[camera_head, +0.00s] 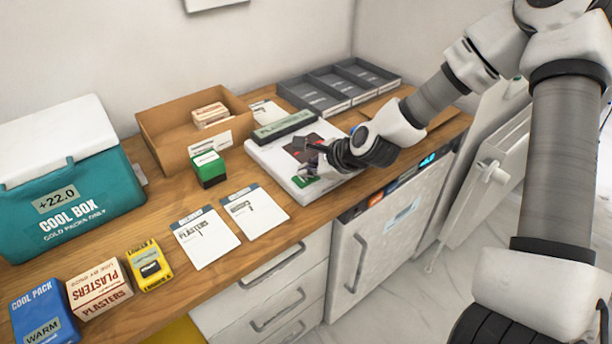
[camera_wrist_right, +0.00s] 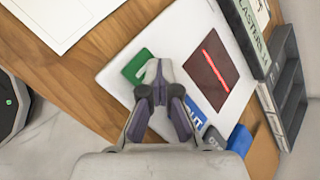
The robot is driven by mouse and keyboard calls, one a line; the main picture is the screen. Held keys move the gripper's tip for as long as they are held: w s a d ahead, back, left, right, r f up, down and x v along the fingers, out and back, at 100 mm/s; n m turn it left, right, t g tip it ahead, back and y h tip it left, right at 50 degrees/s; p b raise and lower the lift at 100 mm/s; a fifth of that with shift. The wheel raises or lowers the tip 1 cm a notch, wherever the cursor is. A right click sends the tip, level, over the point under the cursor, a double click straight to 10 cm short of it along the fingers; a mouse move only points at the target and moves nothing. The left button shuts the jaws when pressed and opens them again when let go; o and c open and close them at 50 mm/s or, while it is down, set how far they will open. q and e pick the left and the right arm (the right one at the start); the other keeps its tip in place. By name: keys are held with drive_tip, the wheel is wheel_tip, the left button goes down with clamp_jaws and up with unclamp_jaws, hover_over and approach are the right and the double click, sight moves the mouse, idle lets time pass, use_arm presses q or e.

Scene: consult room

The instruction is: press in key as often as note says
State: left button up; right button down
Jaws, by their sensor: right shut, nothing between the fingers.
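A white counter device (camera_head: 272,160) lies on the wooden worktop, with a dark display (camera_wrist_right: 212,65) showing one red stroke in the right wrist view. A green key (camera_wrist_right: 133,66) is on its face, with its lettering hidden or unreadable; it also shows in the head view (camera_head: 303,182). A blue key (camera_wrist_right: 196,114) with partly hidden white letters is beside my fingers. My right gripper (camera_wrist_right: 154,78) is shut and empty, its tips at the green key's edge; contact cannot be told. Two printed note cards (camera_head: 205,238) (camera_head: 254,212) lie left of the device. My left gripper is not in view.
A green-and-black stamp (camera_head: 208,168) stands by a cardboard box (camera_head: 168,143). A grey divided tray (camera_head: 318,97) is at the back. A teal cool box (camera_head: 75,205), plasters box (camera_head: 98,289), yellow box (camera_head: 149,266) and blue cool pack (camera_head: 43,313) stand at left.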

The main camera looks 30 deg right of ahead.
idle(0.4)
drive_tip(key=shift+r+p, duration=0.75)
drive_tip(key=shift+r, duration=0.15)
wheel_tip(320, 180, up, 5)
drive_tip(key=p, duration=0.4)
drive_tip(key=shift+f, duration=0.1)
idle(0.5)
